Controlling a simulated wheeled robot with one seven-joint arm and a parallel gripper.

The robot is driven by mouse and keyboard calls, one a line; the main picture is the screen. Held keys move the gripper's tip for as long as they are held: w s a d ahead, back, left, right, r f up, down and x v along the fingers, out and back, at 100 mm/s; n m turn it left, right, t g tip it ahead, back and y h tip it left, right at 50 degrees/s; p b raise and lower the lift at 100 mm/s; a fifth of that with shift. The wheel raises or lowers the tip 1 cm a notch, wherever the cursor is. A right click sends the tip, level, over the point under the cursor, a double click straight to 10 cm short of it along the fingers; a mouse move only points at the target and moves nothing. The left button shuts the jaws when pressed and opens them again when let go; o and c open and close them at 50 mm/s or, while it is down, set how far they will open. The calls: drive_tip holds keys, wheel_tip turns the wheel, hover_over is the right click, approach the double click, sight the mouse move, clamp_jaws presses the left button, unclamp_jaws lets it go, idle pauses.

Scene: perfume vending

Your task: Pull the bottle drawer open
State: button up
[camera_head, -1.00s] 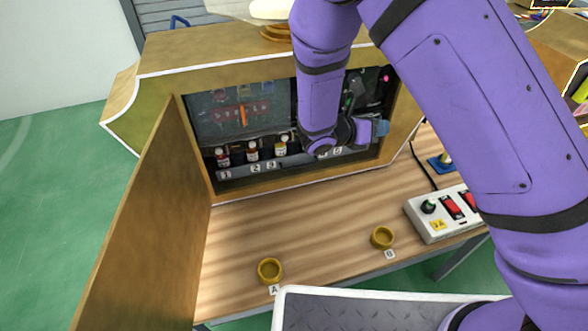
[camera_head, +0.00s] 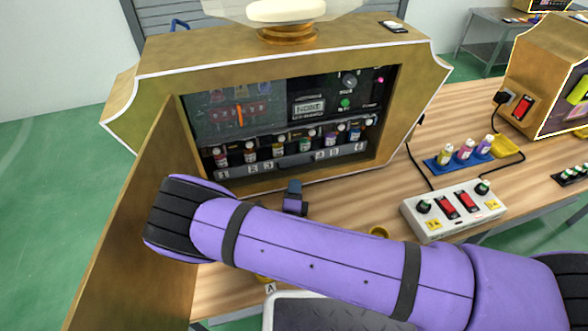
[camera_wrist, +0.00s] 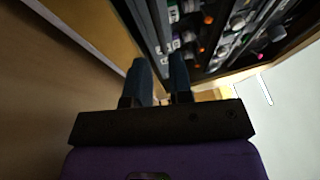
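The bottle drawer (camera_head: 245,170) sits low inside the open machine cabinet, with several small bottles (camera_head: 249,151) in a row above its numbered front. A grey handle bar (camera_head: 296,160) shows at the middle of that front. I see no clear gap showing the drawer pulled out. My gripper (camera_head: 294,190) is in front of and below the handle, apart from it in the head view. In the wrist view its two dark blue fingers (camera_wrist: 160,72) stand apart with nothing clearly held. The drawer front and bottles lie ahead of the fingertips there.
The cabinet's door (camera_head: 140,225) stands open at the left, close to my arm. A switch box (camera_head: 453,211) and a blue tray of bottles (camera_head: 462,158) stand at the right. A round yellow holder (camera_head: 379,231) is on the wooden table, partly behind my arm.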

drive_tip(key=shift+x, duration=3.7)
drive_tip(key=shift+c, duration=0.4)
clamp_jaws()
